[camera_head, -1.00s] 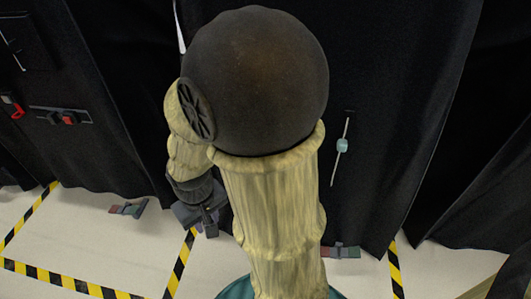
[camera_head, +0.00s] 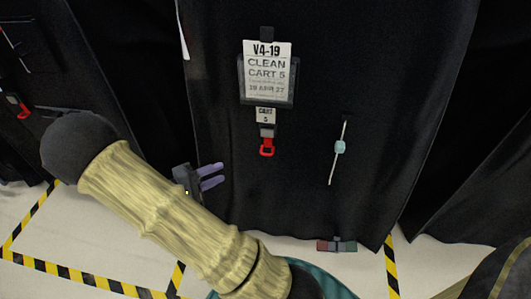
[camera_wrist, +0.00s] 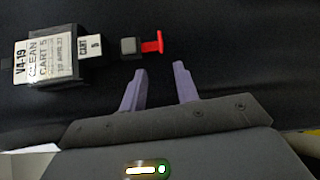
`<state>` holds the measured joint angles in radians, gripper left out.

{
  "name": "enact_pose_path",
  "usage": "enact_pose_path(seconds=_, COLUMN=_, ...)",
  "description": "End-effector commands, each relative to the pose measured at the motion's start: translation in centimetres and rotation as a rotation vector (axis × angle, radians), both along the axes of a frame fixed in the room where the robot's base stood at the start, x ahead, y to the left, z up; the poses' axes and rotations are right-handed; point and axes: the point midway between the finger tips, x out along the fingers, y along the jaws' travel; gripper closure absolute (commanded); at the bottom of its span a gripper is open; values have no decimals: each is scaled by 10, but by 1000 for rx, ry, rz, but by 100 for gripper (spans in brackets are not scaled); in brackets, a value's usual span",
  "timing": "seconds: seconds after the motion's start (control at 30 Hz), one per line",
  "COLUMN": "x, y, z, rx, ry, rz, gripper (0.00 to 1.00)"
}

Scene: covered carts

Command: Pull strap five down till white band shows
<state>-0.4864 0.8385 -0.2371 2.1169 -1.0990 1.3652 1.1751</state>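The strap for cart five hangs on the black cover, with a small "CART 5" tag (camera_head: 265,115), a grey buckle (camera_head: 267,131) and a red pull handle (camera_head: 267,148). Above it is a white "CLEAN CART 5" card (camera_head: 267,72) in a dark holder. In the wrist view the red handle (camera_wrist: 153,43) and grey buckle (camera_wrist: 128,46) lie just beyond the fingertips. My gripper (camera_head: 222,173) is open and empty, its two purple fingers pointing right, below and left of the handle. In the wrist view my gripper (camera_wrist: 160,68) does not touch the handle.
A thin cord with a pale blue toggle (camera_head: 340,147) hangs right of the strap. Another red pull handle (camera_head: 23,112) shows on the cover at far left. A small red and grey block (camera_head: 337,246) lies at the cover's hem. Yellow-black tape marks the floor.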

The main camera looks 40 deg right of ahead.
Motion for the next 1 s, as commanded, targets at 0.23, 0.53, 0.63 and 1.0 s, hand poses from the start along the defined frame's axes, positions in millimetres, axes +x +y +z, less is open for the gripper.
enact_pose_path(seconds=0.23, x=-1, y=-2, z=-1, rx=4, ry=1, rz=-3, gripper=69)
enact_pose_path(seconds=0.53, x=-5, y=-34, z=-7, rx=4, ry=3, rz=-6, gripper=69)
enact_pose_path(seconds=0.63, x=-6, y=-51, z=-10, rx=6, ry=3, rz=-6, gripper=69)
enact_pose_path(seconds=1.0, x=-13, y=-116, z=-19, rx=7, ry=3, rz=-9, gripper=69)
